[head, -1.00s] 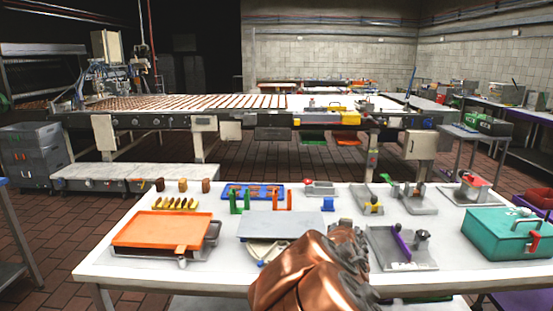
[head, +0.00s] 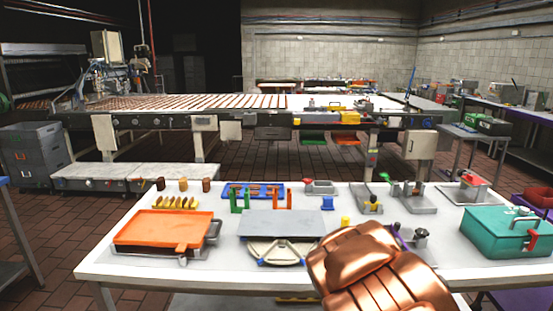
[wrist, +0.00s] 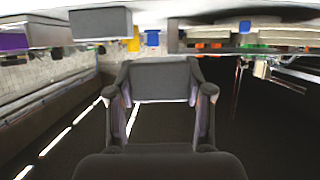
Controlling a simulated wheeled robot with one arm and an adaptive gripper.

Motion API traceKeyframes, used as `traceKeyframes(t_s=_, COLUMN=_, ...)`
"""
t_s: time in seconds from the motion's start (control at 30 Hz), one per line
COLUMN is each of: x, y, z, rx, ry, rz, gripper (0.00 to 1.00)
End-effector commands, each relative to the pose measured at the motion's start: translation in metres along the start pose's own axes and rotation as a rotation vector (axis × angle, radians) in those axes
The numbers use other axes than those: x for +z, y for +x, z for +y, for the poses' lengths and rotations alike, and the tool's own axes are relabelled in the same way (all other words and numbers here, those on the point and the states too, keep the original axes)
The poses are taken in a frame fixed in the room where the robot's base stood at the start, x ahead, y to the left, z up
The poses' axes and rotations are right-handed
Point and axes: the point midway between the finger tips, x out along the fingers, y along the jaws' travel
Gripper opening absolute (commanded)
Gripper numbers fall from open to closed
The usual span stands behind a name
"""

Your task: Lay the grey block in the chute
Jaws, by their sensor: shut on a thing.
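My gripper (wrist: 160,92) shows in the wrist view, its two fingers on the left and right sides of a dark grey block (wrist: 163,82). It is shut on this block, which sits between the fingertips. In the wrist view the tabletop edge is beyond the block, near the top of the picture. In the head view my copper arm hides the gripper and the block. I cannot tell which of the grey fixtures on the table is the chute.
The white table (head: 110,268) holds an orange tray (head: 160,228), a grey plate (head: 282,224) over a beige tray (head: 277,250), a blue block (head: 327,203), a teal box (head: 495,232) and several grey fixtures with levers (head: 366,200). A purple lever is partly behind my arm.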

Motion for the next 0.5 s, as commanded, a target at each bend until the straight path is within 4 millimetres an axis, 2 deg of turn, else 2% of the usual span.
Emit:
traceKeyframes(t_s=0.13, x=0.0096, y=0.0029, z=-0.0007, rx=-0.02, ry=0.0, rz=0.001, gripper=0.16)
traceKeyframes(t_s=0.5, x=0.0102, y=0.0034, z=-0.0017, rx=-0.025, ry=-0.003, rz=0.003, gripper=0.16)
